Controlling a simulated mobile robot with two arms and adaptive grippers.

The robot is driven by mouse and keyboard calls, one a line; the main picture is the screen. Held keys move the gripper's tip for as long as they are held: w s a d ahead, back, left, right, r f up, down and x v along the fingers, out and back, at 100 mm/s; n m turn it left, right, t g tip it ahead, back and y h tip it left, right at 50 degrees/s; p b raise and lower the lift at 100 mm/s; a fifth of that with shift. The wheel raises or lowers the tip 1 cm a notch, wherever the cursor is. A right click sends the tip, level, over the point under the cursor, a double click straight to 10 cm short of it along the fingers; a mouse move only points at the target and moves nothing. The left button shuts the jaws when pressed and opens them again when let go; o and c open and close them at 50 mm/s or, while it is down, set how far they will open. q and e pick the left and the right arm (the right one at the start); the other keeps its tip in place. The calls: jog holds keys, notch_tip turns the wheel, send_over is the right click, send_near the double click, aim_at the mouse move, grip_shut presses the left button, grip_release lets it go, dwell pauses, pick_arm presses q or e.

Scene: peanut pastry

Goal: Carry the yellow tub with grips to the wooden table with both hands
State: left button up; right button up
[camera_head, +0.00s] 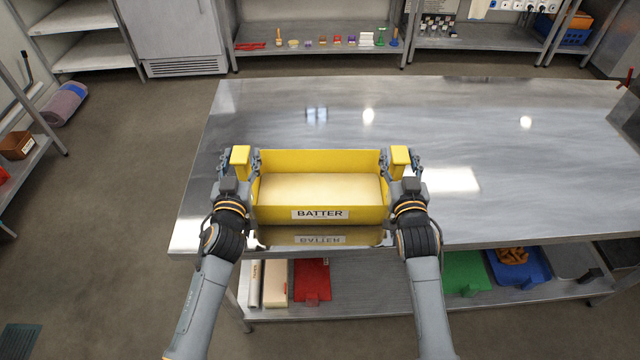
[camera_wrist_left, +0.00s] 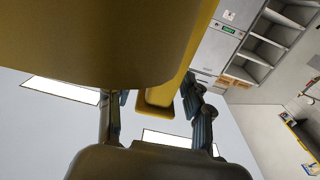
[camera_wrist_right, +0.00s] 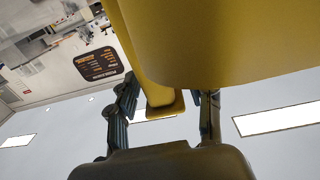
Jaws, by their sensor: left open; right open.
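The yellow tub (camera_head: 320,160), labelled BATTER and filled with a pale mass, stands upright near the front edge of the steel table (camera_head: 500,180). Yellow grips stick out at its left (camera_head: 240,157) and right (camera_head: 400,157). My left gripper (camera_head: 238,165) is open with its fingers on either side of the left grip. My right gripper (camera_head: 402,165) is open around the right grip in the same way. The wrist views show the left grip (camera_wrist_left: 160,105) and right grip (camera_wrist_right: 160,100) between parted fingers. Whether the fingers touch them is unclear. I see no wooden table.
The steel table top is clear behind and right of the tub. Its lower shelf holds a red board (camera_head: 312,278), a green board (camera_head: 466,270) and a blue tray (camera_head: 520,268). Shelves stand along the back wall. Open floor (camera_head: 110,200) lies to the left.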

pick_arm(q)
grip_shut()
pick_arm(e)
grip_shut()
pick_arm(q)
jog(key=shift+r, duration=0.2)
pick_arm(e)
jog(key=shift+r, duration=0.25)
